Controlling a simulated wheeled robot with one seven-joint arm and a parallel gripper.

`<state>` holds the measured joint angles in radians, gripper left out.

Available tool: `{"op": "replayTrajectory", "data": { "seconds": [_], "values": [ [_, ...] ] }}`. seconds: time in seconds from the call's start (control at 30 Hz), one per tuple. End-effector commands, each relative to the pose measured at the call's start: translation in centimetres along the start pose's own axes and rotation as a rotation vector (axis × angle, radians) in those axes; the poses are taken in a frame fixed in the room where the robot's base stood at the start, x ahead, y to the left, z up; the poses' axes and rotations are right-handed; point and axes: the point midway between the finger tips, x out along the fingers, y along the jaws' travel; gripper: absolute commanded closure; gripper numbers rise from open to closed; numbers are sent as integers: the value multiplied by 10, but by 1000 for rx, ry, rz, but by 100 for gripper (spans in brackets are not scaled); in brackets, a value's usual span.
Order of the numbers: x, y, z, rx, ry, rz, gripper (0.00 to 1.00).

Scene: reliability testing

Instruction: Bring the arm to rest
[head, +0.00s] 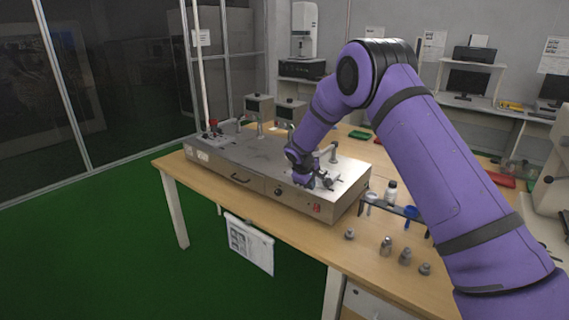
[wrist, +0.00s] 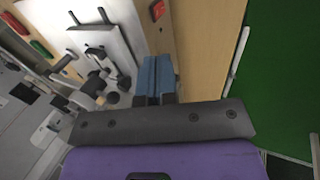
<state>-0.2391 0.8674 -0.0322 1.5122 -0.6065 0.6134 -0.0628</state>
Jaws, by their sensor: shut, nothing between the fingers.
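My purple arm (head: 425,140) reaches from the lower right across the table and bends down at its elbow. My gripper (head: 308,181) is over the right part of the metal test box (head: 238,165), close to the fixture on its top. Its fingertips are small and partly hidden there, and I cannot tell whether they touch anything. In the wrist view my gripper (wrist: 156,78) shows its blue-grey fingers shut together with nothing between them. The fixture (wrist: 98,82) with its metal rods is to the left of the fingers.
Several metal weights (head: 386,246) stand on the wooden table (head: 375,285), near a dark rack (head: 405,211) and a white bottle (head: 391,190). A red switch (head: 316,208) is on the box front. A paper sheet (head: 250,245) hangs at the table edge. Green floor (head: 90,245) is clear at left.

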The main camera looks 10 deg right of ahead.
Motion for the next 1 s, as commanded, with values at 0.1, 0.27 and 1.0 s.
{"op": "replayTrajectory", "data": {
  "seconds": [0.1,0.27,1.0],
  "values": [
    [-39,17,14,50,12,-1,100],
    [-100,36,45,131,25,-12,100],
    [-325,32,230,478,107,-88,100]
  ]
}}
